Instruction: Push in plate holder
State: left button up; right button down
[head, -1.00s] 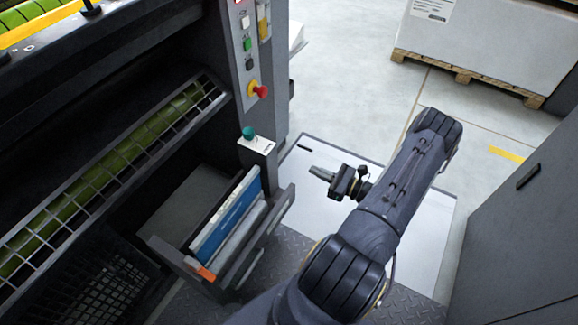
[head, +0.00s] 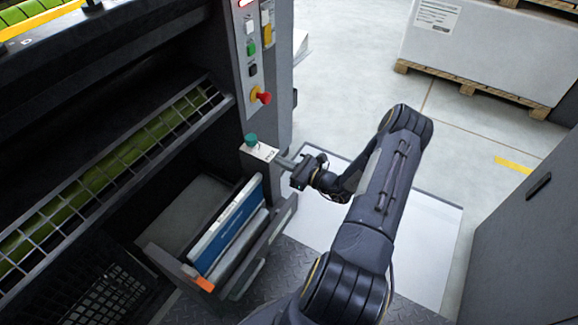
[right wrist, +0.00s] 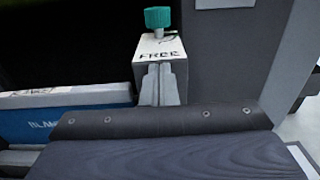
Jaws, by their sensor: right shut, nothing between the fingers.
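The plate holder (head: 279,226) is a dark grey drawer-like frame, pulled out of the machine's lower opening, with a blue and white pack (head: 228,225) standing in it. A small grey block (head: 259,152) with a green knob (head: 251,140) sits above its far end; the block (right wrist: 160,47) reads "FREE" in the right wrist view. My right gripper (head: 279,162) is shut and empty, its tips at the block's right side. I cannot tell whether they touch it. In the right wrist view the shut fingers (right wrist: 158,85) appear just below the lettering. My left gripper is not in view.
The machine's control column (head: 262,60) with a red stop button (head: 262,96) rises behind the block. A wire guard (head: 110,170) crosses the machine front. A grey cabinet (head: 525,240) stands at right, a loaded pallet (head: 470,85) at back. Open floor lies between.

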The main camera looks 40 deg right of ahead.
dwell(0.3)
jog(key=b+x, duration=0.4)
jog(key=x, duration=1.8)
jog(key=shift+w+b, duration=0.35)
jog(key=shift+w, duration=0.05)
jog(key=shift+a+f, duration=0.1)
jog(key=shift+s, duration=0.1)
